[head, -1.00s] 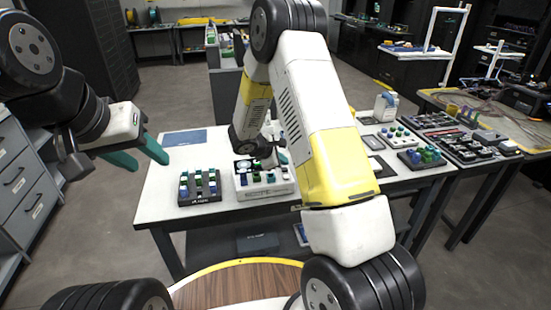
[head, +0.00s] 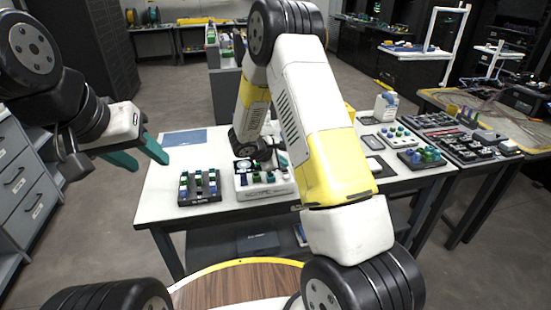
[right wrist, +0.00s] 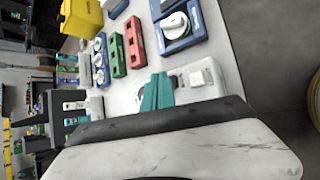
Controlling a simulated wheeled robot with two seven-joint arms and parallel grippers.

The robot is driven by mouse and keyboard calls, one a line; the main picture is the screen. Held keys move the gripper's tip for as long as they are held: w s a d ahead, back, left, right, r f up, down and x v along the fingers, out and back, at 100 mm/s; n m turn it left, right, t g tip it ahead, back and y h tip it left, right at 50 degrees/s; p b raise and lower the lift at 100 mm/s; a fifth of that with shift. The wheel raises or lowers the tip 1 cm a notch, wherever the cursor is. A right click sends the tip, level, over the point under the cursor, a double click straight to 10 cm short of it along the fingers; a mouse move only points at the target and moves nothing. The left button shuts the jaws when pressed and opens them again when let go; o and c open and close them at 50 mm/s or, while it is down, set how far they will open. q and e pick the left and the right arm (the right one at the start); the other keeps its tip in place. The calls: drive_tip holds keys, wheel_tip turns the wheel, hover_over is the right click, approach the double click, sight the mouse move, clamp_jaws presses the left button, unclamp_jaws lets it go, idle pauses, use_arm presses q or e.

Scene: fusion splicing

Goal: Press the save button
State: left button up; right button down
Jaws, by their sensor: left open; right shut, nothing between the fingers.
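A white device with a pale front label (head: 265,190) sits near the table's front edge in the head view, with several coloured parts on top. I cannot make out which part is the save button. My right gripper (right wrist: 158,92) shows in the right wrist view with its teal fingers together and nothing between them. It is beside a small white box (right wrist: 202,76); whether they touch is unclear. In the head view my right arm largely hides this gripper. My left gripper (head: 140,158) is open and empty, left of the table.
A dark tray with coloured parts (head: 199,187) stands left of the white device. A blue mat (head: 185,138) lies farther back. In the right wrist view are a blue unit with a white dial (right wrist: 177,25), a red block (right wrist: 134,42) and a green block (right wrist: 115,55).

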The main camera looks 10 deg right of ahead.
sight(282, 170)
drive_tip(key=shift+f, duration=0.45)
drive_tip(key=shift+r, duration=0.2)
idle(0.4)
drive_tip(key=shift+r, duration=0.7)
drive_tip(key=shift+r, duration=2.55)
